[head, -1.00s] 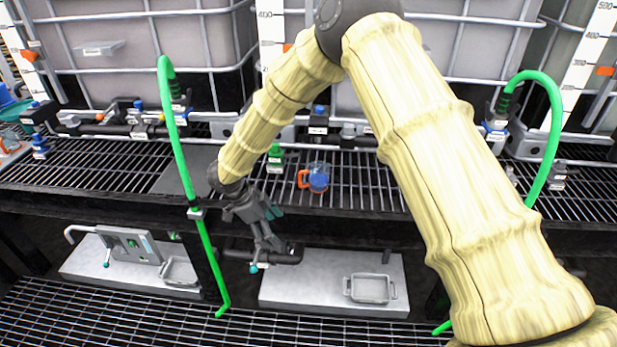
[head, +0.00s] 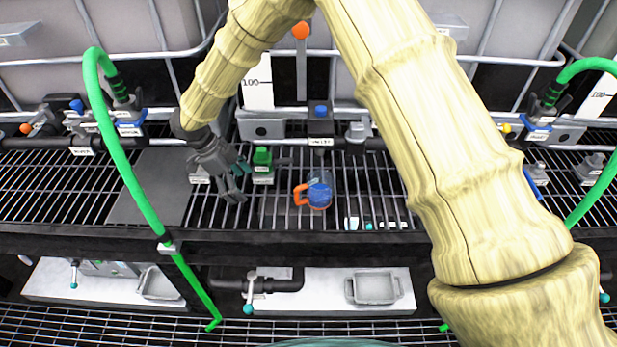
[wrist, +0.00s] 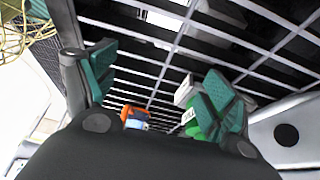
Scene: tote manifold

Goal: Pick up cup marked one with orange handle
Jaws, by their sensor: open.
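The cup (head: 320,190) is blue and clear with an orange handle (head: 299,194) on its left side. It stands on the black slatted rack in the head view; I cannot read its marking. In the wrist view its orange and blue parts (wrist: 135,117) show low between the fingers, partly hidden by my gripper's body. My gripper (head: 238,183) is open and empty, to the left of the cup and apart from it, above the rack. Its teal finger pads (wrist: 160,92) are spread wide in the wrist view.
A green valve block (head: 262,158) stands between my gripper and the cup, slightly behind. A green hose (head: 127,170) arches down at the left. A pipe manifold (head: 345,144) runs behind the cup. A flat dark plate (head: 150,187) lies left on the rack.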

